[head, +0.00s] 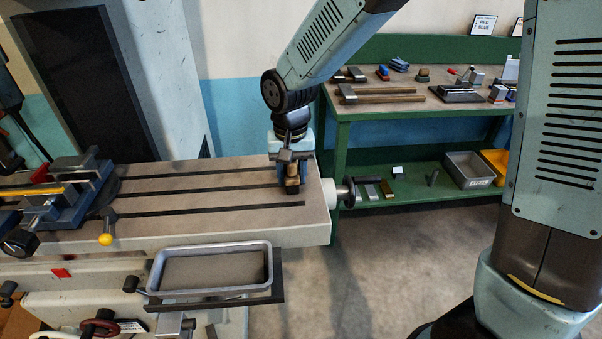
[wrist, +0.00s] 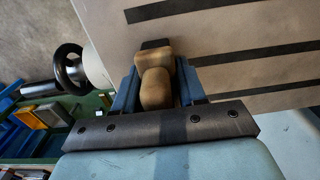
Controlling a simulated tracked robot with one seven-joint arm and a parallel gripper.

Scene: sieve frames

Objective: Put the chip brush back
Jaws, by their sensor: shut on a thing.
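The chip brush, a tan wooden piece with a dark end, shows between the fingers in the wrist view (wrist: 156,88) and as a small brown bit in the head view (head: 292,188). My gripper (head: 291,178) is shut on it, with a blue finger on each side. It is at the right end of the grey slotted machine table (head: 220,172). I cannot tell whether the brush touches the table top. Part of the brush is hidden by the fingers.
A blue vise (head: 62,195) stands at the table's left. An empty-looking grey tray (head: 210,271) hangs at the front. A handwheel (head: 347,192) sticks out at the right. Behind, a green bench (head: 345,130) holds hammers and other tools; its lower shelf has a grey bin (head: 468,169).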

